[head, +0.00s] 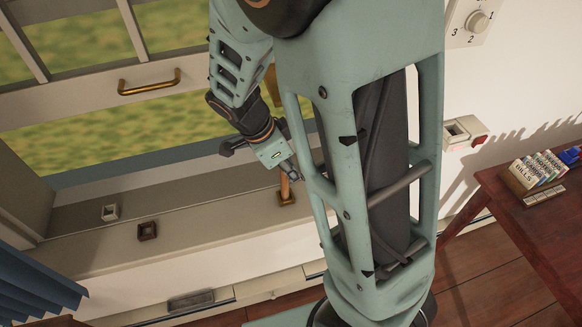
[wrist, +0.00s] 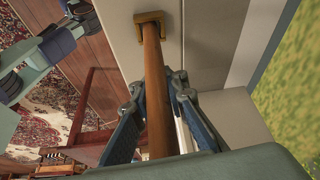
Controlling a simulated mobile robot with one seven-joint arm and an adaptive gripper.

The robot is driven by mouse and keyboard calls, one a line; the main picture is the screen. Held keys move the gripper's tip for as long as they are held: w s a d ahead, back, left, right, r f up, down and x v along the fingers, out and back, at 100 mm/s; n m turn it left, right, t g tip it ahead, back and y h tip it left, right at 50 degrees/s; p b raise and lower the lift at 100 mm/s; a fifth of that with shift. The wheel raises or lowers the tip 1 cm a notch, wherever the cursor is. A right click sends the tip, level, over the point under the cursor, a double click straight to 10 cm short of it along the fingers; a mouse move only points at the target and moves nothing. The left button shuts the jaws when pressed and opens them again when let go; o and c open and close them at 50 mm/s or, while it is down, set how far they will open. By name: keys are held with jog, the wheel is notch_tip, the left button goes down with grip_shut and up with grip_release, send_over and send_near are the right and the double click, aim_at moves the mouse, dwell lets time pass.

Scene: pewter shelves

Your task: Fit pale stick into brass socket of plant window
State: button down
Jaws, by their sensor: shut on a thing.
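A wooden stick (wrist: 155,85), orange-brown in the wrist view, runs between the two fingers of my gripper (wrist: 154,105), which is shut on it. Its far end meets the square brass socket (wrist: 148,18); whether it is seated inside or only at the mouth I cannot tell. In the head view my gripper (head: 290,172) is above the window sill, and the stick's lower part (head: 285,188) stands nearly upright at the brass socket (head: 287,199). A tan upper piece shows behind my arm. My arm hides part of the area right of the socket.
A pale square socket (head: 110,212) and a dark brown one (head: 147,231) sit on the sill (head: 200,215) to the left. The window has a brass handle (head: 149,83). A red-brown desk (head: 530,220) with a card box stands right. A blue curtain (head: 35,285) hangs lower left.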

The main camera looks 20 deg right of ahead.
jog(key=c, duration=1.9)
grip_release()
jog(key=shift+f, duration=0.1)
jog(key=s+a+r, duration=0.1)
jog(key=a+r, duration=0.1)
jog(key=a, duration=0.5)
jog(key=s+a+r+b, duration=0.1)
jog(key=a+r, duration=0.2)
jog(key=a, duration=0.4)
jog(key=shift+w, duration=0.1)
